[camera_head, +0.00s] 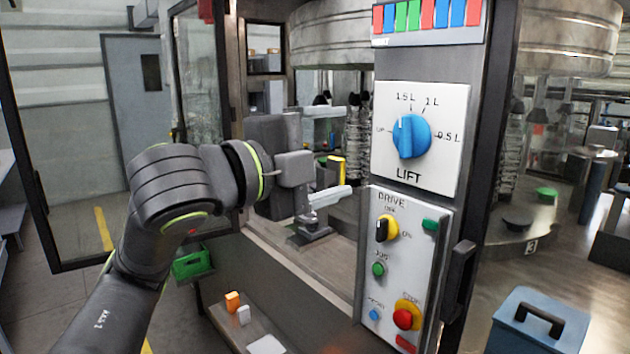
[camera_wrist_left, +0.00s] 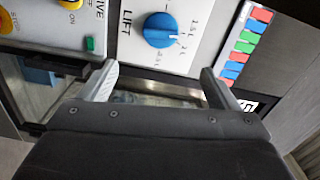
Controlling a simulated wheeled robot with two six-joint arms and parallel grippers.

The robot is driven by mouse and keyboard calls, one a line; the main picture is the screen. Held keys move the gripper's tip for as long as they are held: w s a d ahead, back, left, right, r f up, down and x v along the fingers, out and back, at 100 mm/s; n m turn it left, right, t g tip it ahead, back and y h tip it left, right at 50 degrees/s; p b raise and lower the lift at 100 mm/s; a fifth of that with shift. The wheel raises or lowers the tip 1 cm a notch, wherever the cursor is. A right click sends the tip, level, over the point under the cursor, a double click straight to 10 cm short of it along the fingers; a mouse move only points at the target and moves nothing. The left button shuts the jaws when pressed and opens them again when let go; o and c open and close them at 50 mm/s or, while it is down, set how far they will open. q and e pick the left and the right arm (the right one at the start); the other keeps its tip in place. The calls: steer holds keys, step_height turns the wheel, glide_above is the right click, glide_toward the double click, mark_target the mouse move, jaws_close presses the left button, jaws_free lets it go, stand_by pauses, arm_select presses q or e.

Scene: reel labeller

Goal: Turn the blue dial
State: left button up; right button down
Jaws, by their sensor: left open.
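The blue dial (camera_head: 411,136) sits on a white LIFT plate (camera_head: 452,112) on the machine's front column. Its white mark points up and slightly left, between the left label and 1.5 L, nearer 1.5 L. My left gripper (camera_head: 347,150) is open and empty, left of the dial and apart from it, its fingers one above the other and pointing toward the panel. In the left wrist view, the dial (camera_wrist_left: 160,30) shows beyond the gap between the open fingertips (camera_wrist_left: 158,68), roughly centred between them. My right gripper is in neither view.
Below the dial is the DRIVE panel (camera_head: 385,270) with a yellow-based black switch, green buttons and a red knob. Coloured blocks (camera_head: 428,17) line the column's top. An open glass door (camera_head: 85,140) stands left. A blue box (camera_head: 540,325) is at lower right.

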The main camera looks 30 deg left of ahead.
arm_select(q)
steer(key=shift+b+v, duration=0.8)
steer(key=shift+v, duration=0.5)
steer(key=shift+w, duration=0.1)
